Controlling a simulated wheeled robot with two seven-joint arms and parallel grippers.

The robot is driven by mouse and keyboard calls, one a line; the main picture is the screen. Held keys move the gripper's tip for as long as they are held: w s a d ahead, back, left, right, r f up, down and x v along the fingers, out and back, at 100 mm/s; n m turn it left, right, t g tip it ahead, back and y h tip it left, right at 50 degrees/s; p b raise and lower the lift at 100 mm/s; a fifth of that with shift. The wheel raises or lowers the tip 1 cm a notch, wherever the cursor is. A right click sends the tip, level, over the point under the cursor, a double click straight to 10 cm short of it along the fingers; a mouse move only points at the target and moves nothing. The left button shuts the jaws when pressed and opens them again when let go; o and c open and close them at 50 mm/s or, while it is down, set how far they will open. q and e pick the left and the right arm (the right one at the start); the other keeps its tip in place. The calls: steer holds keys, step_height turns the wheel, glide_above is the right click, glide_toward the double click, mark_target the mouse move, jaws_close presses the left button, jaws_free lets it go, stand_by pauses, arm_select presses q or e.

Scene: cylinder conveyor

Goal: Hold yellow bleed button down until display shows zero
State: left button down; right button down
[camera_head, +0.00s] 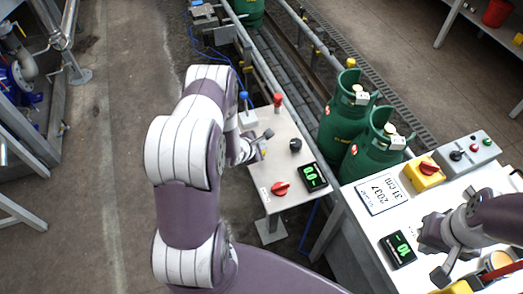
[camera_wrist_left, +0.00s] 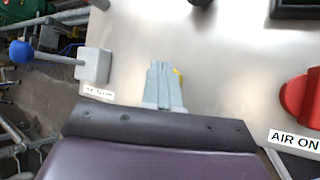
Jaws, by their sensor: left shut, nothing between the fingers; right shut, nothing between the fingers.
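The yellow bleed button (camera_wrist_left: 178,73) shows only as a small yellow edge beside my left fingertips in the left wrist view; the fingers hide the rest. It also shows as a yellow patch in the head view (camera_head: 263,152). My left gripper (camera_wrist_left: 163,75) is shut and empty, right over the button; I cannot tell whether it is pressed down. The display (camera_head: 313,177) on the same steel panel (camera_head: 272,165) has green digits that look like 0.0, seen turned around. My right gripper (camera_head: 452,262) is shut and empty over the right-hand white panel.
A red knob (camera_head: 280,188), a black knob (camera_head: 295,144), a blue-tipped lever (camera_head: 243,96) and a red-tipped lever (camera_head: 278,99) surround my left gripper. Green cylinders (camera_head: 372,150) stand on the conveyor. The right panel holds another display (camera_head: 398,249) and a yellow-based red switch (camera_head: 427,170).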

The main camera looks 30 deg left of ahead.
arm_select(q)
steer(key=shift+r+p, duration=2.45)
steer(key=shift+r, duration=0.2)
steer(key=shift+f, duration=0.1)
